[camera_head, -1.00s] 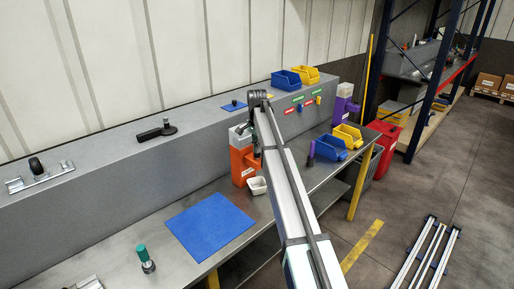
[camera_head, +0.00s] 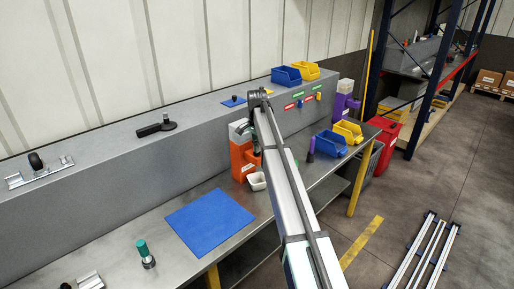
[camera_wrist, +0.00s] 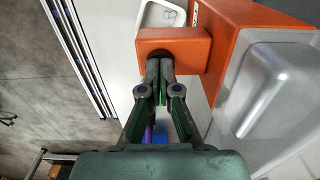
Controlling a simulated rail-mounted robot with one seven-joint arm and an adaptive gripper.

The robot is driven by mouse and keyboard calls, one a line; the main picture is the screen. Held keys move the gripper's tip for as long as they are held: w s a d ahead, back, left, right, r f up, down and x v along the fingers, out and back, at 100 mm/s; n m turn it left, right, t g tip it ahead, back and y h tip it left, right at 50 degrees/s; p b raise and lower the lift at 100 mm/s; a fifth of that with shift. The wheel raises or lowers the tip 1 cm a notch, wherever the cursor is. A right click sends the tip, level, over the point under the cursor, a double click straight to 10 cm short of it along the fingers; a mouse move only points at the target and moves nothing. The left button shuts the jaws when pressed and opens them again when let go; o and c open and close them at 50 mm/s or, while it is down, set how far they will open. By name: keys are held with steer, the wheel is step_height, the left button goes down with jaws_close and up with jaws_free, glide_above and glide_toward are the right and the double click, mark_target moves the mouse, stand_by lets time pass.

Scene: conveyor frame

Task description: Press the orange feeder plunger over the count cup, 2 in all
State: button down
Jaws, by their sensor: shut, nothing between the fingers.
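The orange feeder (camera_head: 241,160) stands on the bench against the grey ledge, with a clear hopper on top. In the wrist view its orange body (camera_wrist: 235,20) is at the upper right, with an orange block (camera_wrist: 190,43) jutting left. The white count cup (camera_head: 257,182) sits below this block; its rim (camera_wrist: 150,18) shows beyond the block in the wrist view. My gripper (camera_wrist: 160,66) is shut and empty, its tips at a dark round spot on the block. Whether they touch is unclear. The plunger cannot be told apart from the fingertips. My arm partly hides the feeder in the head view.
A blue mat (camera_head: 210,221) lies on the bench left of the cup. A purple bottle (camera_head: 311,147), a blue bin (camera_head: 330,144) and a yellow bin (camera_head: 349,131) stand to the right. The clear hopper (camera_wrist: 275,85) is close beside my fingers.

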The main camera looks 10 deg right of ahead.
steer(key=shift+r+p, duration=1.55)
steer(key=shift+r, duration=1.6)
